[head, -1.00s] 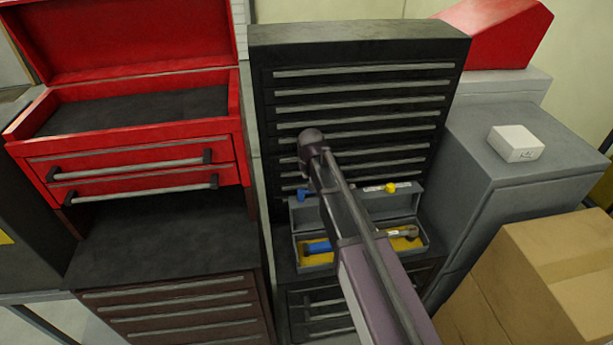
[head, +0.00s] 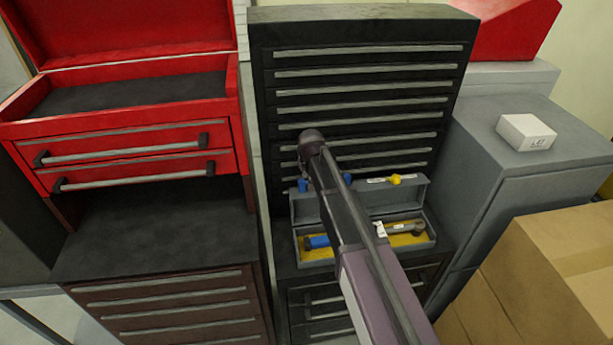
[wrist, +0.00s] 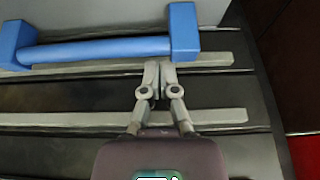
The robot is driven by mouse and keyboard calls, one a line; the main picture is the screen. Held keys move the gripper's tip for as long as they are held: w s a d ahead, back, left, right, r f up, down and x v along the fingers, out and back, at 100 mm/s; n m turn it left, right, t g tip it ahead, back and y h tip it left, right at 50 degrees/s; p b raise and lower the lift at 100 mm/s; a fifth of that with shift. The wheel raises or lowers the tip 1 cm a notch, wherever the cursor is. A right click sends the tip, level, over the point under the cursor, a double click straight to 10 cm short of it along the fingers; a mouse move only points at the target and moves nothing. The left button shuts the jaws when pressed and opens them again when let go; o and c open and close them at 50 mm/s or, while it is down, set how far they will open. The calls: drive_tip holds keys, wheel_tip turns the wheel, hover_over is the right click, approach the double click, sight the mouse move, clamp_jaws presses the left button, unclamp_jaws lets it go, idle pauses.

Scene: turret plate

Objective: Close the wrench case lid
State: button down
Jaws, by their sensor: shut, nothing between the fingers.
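The wrench case (head: 434,240) is a grey box with a yellow inside, standing open on a dark surface in the head view. A wrench (head: 405,229) with a dark head and a blue end (head: 317,242) lies in it, its middle hidden by my arm. The grey lid (head: 408,195) stands raised at the back of the case. Blue and yellow parts show at its top edge. In the wrist view my gripper (wrist: 159,72) is shut and empty, its tips just short of a blue handle (wrist: 100,49). In the head view my arm hides the gripper.
A tall black drawer cabinet (head: 360,28) rises close behind the case. A red toolbox (head: 120,133) stands open at left. A grey cabinet (head: 545,160) with a small white box (head: 526,131) and cardboard boxes (head: 560,255) crowd the right.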

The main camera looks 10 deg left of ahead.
drive_tip(key=shift+w+f+b, duration=0.15)
drive_tip(key=shift+f+b, duration=0.15)
drive_tip(key=shift+f, duration=0.15)
drive_tip(key=shift+a, duration=0.15)
idle(0.3)
drive_tip(key=shift+s+d+r, duration=0.15)
drive_tip(key=shift+s+d, duration=0.1)
drive_tip(key=shift+s, duration=0.2)
drive_tip(key=shift+t, duration=0.3)
